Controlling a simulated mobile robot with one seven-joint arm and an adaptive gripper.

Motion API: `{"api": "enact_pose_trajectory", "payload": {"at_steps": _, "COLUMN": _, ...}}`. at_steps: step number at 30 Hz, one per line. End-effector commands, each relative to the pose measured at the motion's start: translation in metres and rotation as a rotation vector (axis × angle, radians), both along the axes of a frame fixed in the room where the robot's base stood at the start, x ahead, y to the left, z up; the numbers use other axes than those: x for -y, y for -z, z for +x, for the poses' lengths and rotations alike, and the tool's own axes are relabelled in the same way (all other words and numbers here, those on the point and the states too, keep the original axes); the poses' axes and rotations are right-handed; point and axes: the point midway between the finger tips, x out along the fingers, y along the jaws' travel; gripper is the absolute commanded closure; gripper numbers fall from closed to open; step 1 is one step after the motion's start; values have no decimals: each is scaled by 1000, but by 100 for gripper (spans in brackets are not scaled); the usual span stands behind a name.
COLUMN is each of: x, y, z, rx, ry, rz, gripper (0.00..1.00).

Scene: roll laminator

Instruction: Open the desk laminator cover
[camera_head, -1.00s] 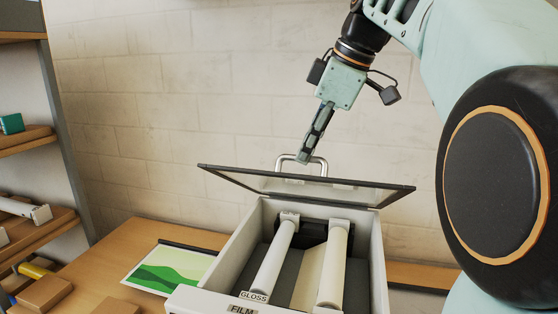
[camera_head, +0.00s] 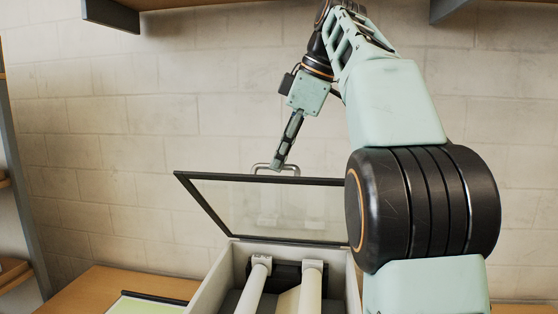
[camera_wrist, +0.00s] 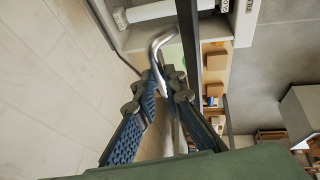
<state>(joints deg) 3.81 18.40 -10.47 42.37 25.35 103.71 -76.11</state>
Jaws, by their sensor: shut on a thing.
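The laminator cover (camera_head: 265,207), a clear panel in a dark frame, stands raised and tilted up from its hinge at the back of the light grey laminator body (camera_head: 219,283). The metal handle (camera_head: 261,167) is on the cover's top edge. My gripper (camera_head: 277,162) reaches down to this handle and is shut on it. In the wrist view the fingertips (camera_wrist: 158,85) close around the bent silver handle (camera_wrist: 158,44), beside the dark cover frame (camera_wrist: 188,45). My arm hides the cover's right end and part of the body's right side.
Inside the open body are two white rollers (camera_head: 254,284) (camera_head: 311,285). A green-and-white sheet (camera_head: 145,305) lies on the wooden desk (camera_head: 105,283) at left. A brick wall (camera_head: 120,150) stands behind. Shelves hang at the top corners, one at upper left (camera_head: 110,14).

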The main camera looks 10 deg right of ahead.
Motion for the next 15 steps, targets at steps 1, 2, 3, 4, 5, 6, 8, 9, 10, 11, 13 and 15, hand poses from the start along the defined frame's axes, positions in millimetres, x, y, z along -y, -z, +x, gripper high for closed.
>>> {"api": "enact_pose_trajectory", "payload": {"at_steps": 1, "x": 7, "y": 9, "z": 5, "rx": -12, "ry": 16, "rz": -8, "gripper": 100}}
{"api": "enact_pose_trajectory", "payload": {"at_steps": 2, "x": 7, "y": 9, "z": 6, "rx": -12, "ry": 16, "rz": -8, "gripper": 100}}
{"api": "enact_pose_trajectory", "payload": {"at_steps": 3, "x": 7, "y": 9, "z": 6, "rx": -12, "ry": 15, "rz": -7, "gripper": 100}}
{"api": "enact_pose_trajectory", "payload": {"at_steps": 4, "x": 7, "y": 9, "z": 6, "rx": -12, "ry": 15, "rz": -7, "gripper": 100}}
{"api": "enact_pose_trajectory", "payload": {"at_steps": 5, "x": 7, "y": 9, "z": 6, "rx": -13, "ry": 15, "rz": -7, "gripper": 100}}
{"api": "enact_pose_trajectory", "payload": {"at_steps": 6, "x": 7, "y": 9, "z": 6, "rx": -13, "ry": 15, "rz": -7, "gripper": 100}}
{"api": "enact_pose_trajectory", "payload": {"at_steps": 8, "x": 7, "y": 9, "z": 6, "rx": -13, "ry": 15, "rz": -7, "gripper": 100}}
{"api": "enact_pose_trajectory", "payload": {"at_steps": 9, "x": 7, "y": 9, "z": 6, "rx": -13, "ry": 15, "rz": -7, "gripper": 100}}
{"api": "enact_pose_trajectory", "payload": {"at_steps": 10, "x": 7, "y": 9, "z": 6, "rx": -13, "ry": 15, "rz": -7, "gripper": 100}}
{"api": "enact_pose_trajectory", "payload": {"at_steps": 11, "x": 7, "y": 9, "z": 6, "rx": -14, "ry": 15, "rz": -7, "gripper": 100}}
{"api": "enact_pose_trajectory", "payload": {"at_steps": 13, "x": 7, "y": 9, "z": 6, "rx": -14, "ry": 15, "rz": -7, "gripper": 100}}
{"api": "enact_pose_trajectory", "payload": {"at_steps": 15, "x": 7, "y": 9, "z": 6, "rx": -14, "ry": 15, "rz": -8, "gripper": 87}}
